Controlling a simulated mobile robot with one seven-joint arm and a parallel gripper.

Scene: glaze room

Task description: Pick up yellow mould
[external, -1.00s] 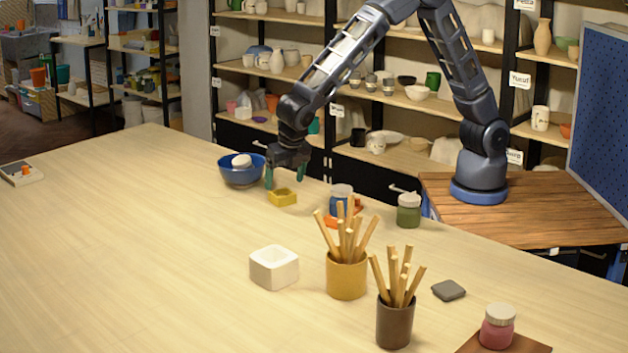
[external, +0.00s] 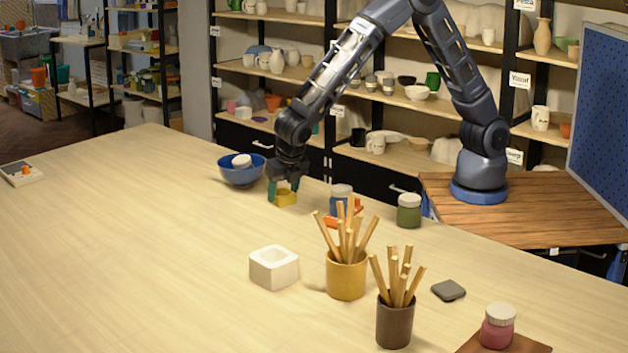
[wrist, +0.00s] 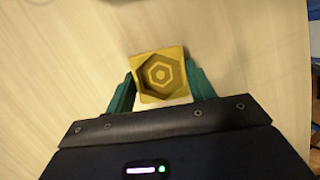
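The yellow mould (external: 286,199) is a small square block on the pale table, just right of the blue bowl. In the wrist view the yellow mould (wrist: 160,76) shows a hexagonal hollow with ring shapes inside. My gripper (external: 284,188) points down over it, with a teal finger on each side. In the wrist view my gripper (wrist: 160,80) has both fingertips close against opposite sides of the mould, with no clear gap. The mould appears to be at table height. Parts of its sides are hidden by the fingers.
The blue bowl (external: 241,176) with a white item inside stands close left. A blue jar (external: 340,196) by an orange item (external: 332,223) and a green jar (external: 409,213) stand to the right. A white mould (external: 274,270) and stick-filled pots (external: 346,277) stand nearer.

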